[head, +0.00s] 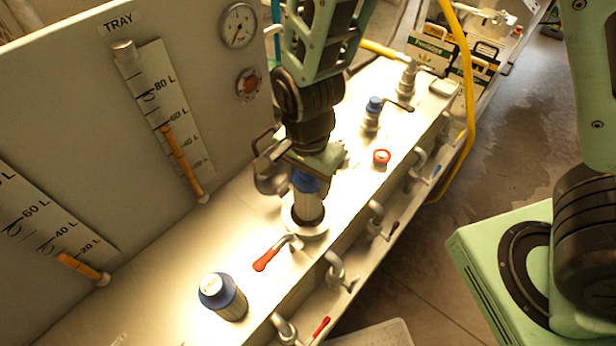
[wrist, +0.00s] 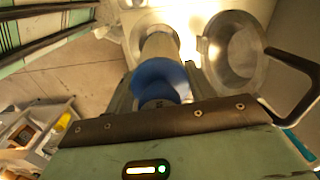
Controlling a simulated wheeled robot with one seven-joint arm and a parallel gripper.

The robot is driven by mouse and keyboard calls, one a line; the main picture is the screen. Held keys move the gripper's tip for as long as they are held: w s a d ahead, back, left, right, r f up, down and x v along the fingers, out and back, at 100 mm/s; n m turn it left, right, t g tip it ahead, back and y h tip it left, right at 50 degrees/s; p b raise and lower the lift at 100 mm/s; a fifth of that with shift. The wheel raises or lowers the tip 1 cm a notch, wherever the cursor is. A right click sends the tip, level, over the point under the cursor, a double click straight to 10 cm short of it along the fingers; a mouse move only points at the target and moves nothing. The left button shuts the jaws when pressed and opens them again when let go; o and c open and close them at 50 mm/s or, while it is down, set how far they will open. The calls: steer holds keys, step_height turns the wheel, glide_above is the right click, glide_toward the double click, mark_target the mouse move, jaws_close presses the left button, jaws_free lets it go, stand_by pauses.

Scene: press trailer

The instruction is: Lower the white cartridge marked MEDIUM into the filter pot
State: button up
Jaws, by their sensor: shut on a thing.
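My gripper (head: 307,172) points down and is shut on a blue-topped cartridge (head: 308,206). In the wrist view the cartridge shows a blue cap (wrist: 160,78) and a pale body (wrist: 159,46) beyond it. I cannot read any MEDIUM marking. The metal filter pot (head: 308,231) is directly below, on the bench. The cartridge's lower end appears within the pot's rim, but its depth is hidden. The pot's round metal lid (wrist: 236,47) stands open beside the cartridge, with a dark handle; it also shows left of my gripper in the head view (head: 268,174).
Another blue-topped cartridge (head: 223,297) stands on the bench in front. A red lever (head: 267,255) is close to the pot. The gauge panel (head: 215,90) rises at left; pipes line the right edge.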

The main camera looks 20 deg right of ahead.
mark_target(310, 215)
steer(key=shift+f+b, duration=2.85)
steer(key=shift+f, duration=0.2)
steer(key=shift+f+b, duration=1)
steer(key=shift+f, duration=0.5)
steer(key=shift+s+d+f+b, duration=0.15)
steer(key=shift+s+f+b, duration=0.1)
steer(key=shift+f+b, duration=0.35)
steer(key=shift+s+d+f+b, duration=0.1)
steer(key=shift+s+f+b, duration=0.2)
steer(key=shift+f, duration=0.35)
steer(key=o, duration=1.5)
steer(key=shift+w+a, duration=0.1)
steer(key=shift+a, duration=0.05)
steer(key=shift+w+a+r, duration=0.1)
steer(key=shift+a+r, duration=0.05)
steer(key=shift+r, duration=0.3)
steer(key=r, duration=1.9)
steer(key=shift+w+r, duration=0.2)
steer(key=shift+w, duration=0.15)
